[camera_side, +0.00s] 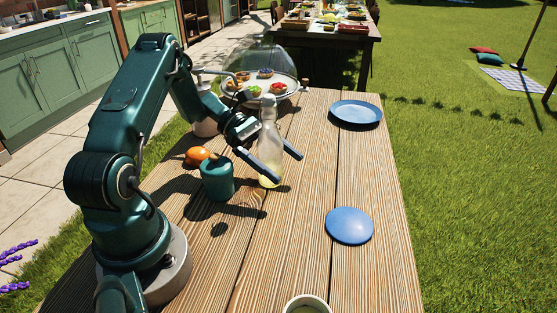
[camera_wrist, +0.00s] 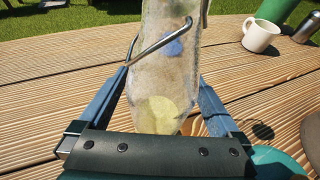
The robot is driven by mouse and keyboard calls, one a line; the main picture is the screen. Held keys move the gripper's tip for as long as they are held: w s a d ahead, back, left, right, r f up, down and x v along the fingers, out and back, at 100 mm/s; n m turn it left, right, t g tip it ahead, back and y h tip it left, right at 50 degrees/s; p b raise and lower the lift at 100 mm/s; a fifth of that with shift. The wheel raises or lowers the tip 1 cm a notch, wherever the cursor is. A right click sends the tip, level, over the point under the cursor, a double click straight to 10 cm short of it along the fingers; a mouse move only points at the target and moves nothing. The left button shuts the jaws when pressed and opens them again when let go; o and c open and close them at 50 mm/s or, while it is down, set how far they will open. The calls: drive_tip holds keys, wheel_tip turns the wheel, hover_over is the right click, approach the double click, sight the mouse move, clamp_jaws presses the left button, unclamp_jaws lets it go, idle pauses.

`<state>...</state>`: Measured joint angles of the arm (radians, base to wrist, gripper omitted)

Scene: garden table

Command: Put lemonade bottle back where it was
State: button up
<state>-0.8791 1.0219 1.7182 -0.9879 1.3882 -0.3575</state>
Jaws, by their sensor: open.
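The lemonade bottle (camera_side: 268,150) is clear glass with a little pale yellow liquid at the bottom. It stands upright on the wooden table (camera_side: 300,230), left of the blue plates. In the wrist view the bottle (camera_wrist: 165,75) fills the middle, with a metal wire closure on it and its top cut off by the frame. My gripper (camera_side: 290,168) is open, with one finger on either side of the bottle. In the wrist view my gripper (camera_wrist: 163,82) shows its fingers flanking the glass; whether either touches it I cannot tell.
A teal pot (camera_side: 217,181) and an orange fruit (camera_side: 196,155) sit close left of the bottle. A domed stand of pastries (camera_side: 288,84) is behind. Blue plates lie at the back right (camera_side: 356,114) and front right (camera_side: 349,226). A cup (camera_side: 306,305) is at the front edge.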

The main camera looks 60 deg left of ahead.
drive_tip(key=shift+r, duration=0.1)
drive_tip(key=shift+a+r, duration=0.15)
drive_tip(key=shift+a, duration=0.15)
drive_tip(key=v, duration=0.7)
drive_tip(key=shift+r, duration=0.1)
